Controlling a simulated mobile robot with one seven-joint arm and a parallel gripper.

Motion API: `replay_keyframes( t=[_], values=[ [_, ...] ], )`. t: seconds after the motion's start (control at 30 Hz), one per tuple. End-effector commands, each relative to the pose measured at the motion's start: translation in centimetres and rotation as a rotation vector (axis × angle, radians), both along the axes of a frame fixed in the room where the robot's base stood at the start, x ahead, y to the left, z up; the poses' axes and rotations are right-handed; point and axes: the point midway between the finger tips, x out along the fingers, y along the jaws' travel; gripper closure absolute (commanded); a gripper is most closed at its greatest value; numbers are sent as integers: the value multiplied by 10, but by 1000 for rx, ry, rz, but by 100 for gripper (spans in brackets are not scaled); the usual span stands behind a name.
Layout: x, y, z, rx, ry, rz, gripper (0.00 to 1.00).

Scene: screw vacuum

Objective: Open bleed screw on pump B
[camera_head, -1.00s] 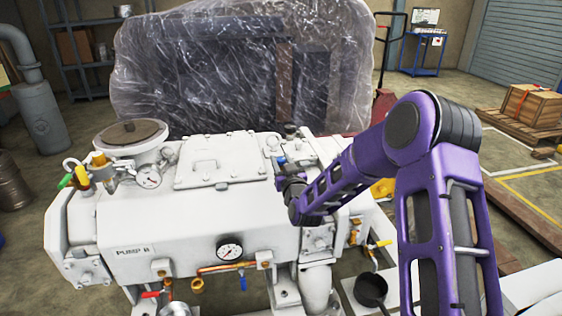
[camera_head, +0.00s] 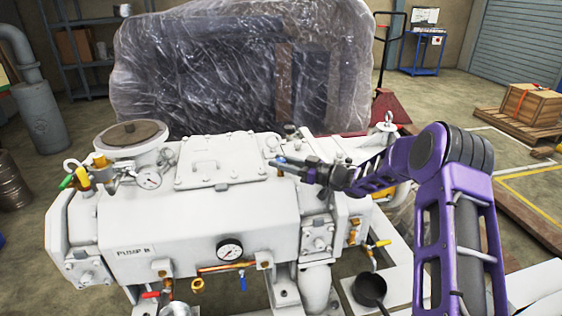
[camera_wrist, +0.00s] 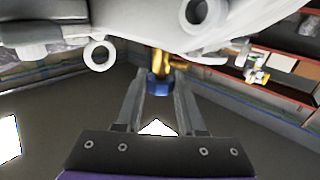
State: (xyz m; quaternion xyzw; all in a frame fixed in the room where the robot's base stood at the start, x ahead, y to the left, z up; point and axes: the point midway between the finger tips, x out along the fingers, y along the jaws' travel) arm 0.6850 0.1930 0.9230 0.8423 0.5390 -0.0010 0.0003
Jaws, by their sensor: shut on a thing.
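Pump B (camera_head: 165,235) is the large white machine in the left and middle of the head view, with its name on the front. A blue knob (camera_wrist: 160,88) on a brass fitting (camera_wrist: 158,62) shows in the wrist view, below the pale pump body. The knob sits between my two fingertips. My gripper (camera_wrist: 160,82) is shut on the blue knob. In the head view my gripper (camera_head: 290,167) reaches in from the right above the pump's top, at a small blue part (camera_head: 281,160). Whether the knob has turned cannot be told.
A pressure gauge (camera_head: 229,250), a small dial (camera_head: 149,180) and a round flanged port (camera_head: 131,136) are on the pump. A plastic-wrapped load (camera_head: 240,70) stands behind it. A black pan-like part (camera_head: 370,290) is at the front right. The floor at right is partly clear.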

Motion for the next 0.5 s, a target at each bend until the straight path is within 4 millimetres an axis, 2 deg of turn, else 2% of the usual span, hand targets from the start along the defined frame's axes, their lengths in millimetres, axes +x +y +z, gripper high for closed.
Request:
replay_keyframes(
  t=[0.2,0.5],
  values=[
    [1,0,0,1,0,85,100],
    [0,0,0,2,-2,124,100]
  ],
)
